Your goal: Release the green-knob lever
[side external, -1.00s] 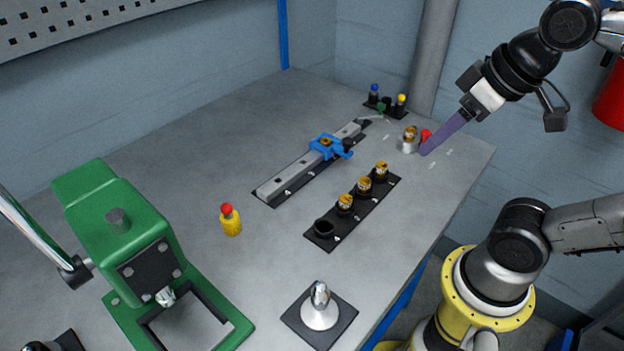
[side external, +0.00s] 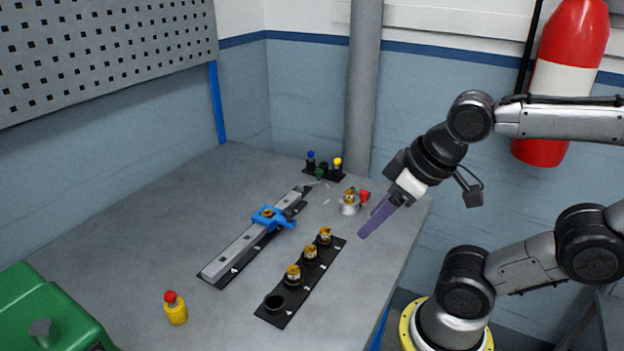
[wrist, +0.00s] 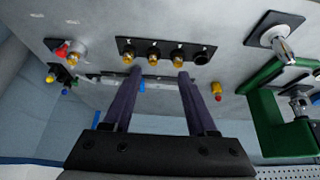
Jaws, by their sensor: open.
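The small green knob (side external: 319,173) sits at the far end of the bench, by the far end of the grey rail (side external: 240,250). A thin light lever arm seems to run beside it; its exact position is too small to tell. My gripper (side external: 362,236), with long purple fingers, hangs over the right side of the bench, nearer the camera than the knob and apart from it. In the wrist view my gripper (wrist: 159,73) is open with nothing between its fingers. The green knob is too small to make out clearly there.
A grey fixture with a brass top (side external: 349,201) and red knob (side external: 365,196) lies between. A blue clamp (side external: 268,217) straddles the rail.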

